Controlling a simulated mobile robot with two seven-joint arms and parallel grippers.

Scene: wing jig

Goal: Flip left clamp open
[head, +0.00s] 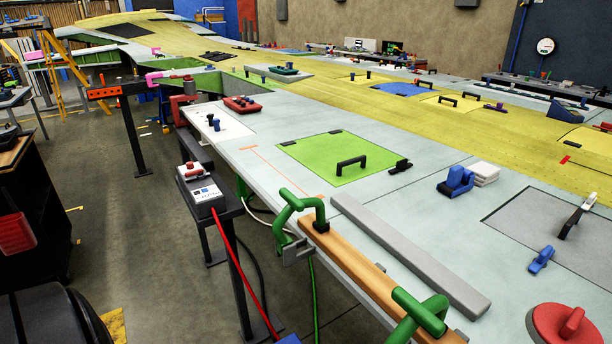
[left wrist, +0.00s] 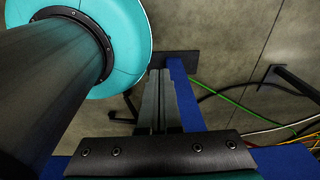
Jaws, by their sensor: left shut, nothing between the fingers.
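The left clamp (head: 290,208) is green and sits at the wing's near edge in the head view, over the far end of an orange-brown wooden strip (head: 358,266). Its dark pad rests at the strip's end, and a grey block hangs beside the edge below. A second green clamp (head: 420,316) is at the strip's near end, partly cut off by the frame. My left gripper (left wrist: 160,78) shows in the left wrist view, its fingers together and empty above the floor. No clamp shows in that view. My right gripper is in neither view.
A grey bar (head: 410,255) lies on the wing beside the strip. A narrow stand with a control box (head: 201,185) and red cable is left of the left clamp. Cables (left wrist: 245,115) cross the floor in the wrist view.

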